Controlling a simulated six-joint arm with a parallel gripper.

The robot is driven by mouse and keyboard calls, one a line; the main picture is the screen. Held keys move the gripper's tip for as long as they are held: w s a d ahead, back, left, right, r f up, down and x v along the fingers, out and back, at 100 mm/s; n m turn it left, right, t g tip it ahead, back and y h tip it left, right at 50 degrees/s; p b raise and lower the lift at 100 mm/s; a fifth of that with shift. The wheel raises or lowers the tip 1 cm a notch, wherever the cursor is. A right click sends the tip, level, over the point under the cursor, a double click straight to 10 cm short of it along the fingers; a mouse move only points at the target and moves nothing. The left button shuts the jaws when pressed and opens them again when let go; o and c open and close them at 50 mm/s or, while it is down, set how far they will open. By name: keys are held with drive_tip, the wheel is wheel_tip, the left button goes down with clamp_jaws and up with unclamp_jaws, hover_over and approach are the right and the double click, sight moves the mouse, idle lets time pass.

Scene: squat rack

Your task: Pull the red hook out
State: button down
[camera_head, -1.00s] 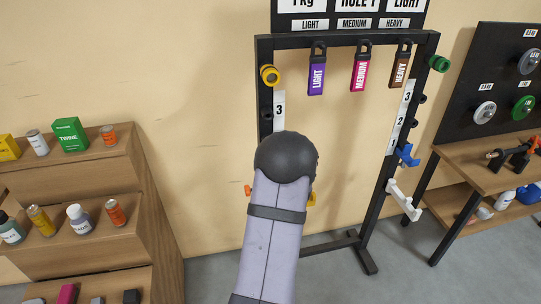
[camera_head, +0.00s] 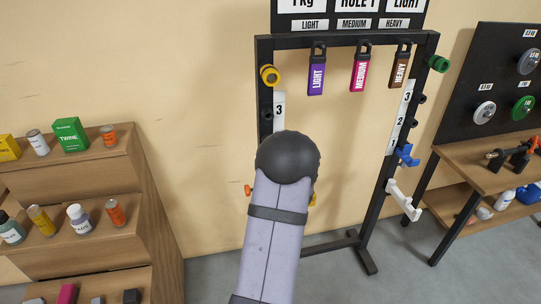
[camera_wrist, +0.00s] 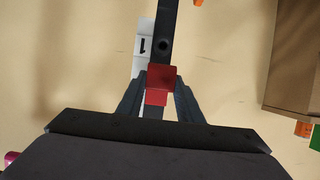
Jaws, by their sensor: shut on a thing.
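The red hook (camera_wrist: 160,77) is in the middle of the wrist view, in front of the dark rack post by the white label "1" (camera_wrist: 142,46). My gripper (camera_wrist: 159,86) has one finger on each side of the hook and is shut on it. The hook lines up with the post; I cannot tell how far it sits in its hole. In the head view my arm hides the red hook and the gripper fingers.
The black rack frame (camera_head: 340,39) carries hanging tags, a yellow hook (camera_head: 270,75) and a green hook (camera_head: 439,63). Blue (camera_head: 407,155) and white (camera_head: 402,199) hooks are on the right post. Stepped wooden shelves (camera_head: 150,225) stand left, a wooden bench (camera_head: 485,170) right.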

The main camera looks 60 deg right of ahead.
drive_tip(key=s+a, duration=0.7)
drive_tip(key=shift+s+a+f, duration=0.25)
drive_tip(key=shift+s+a, duration=0.05)
drive_tip(key=shift+s, duration=0.05)
idle(1.6)
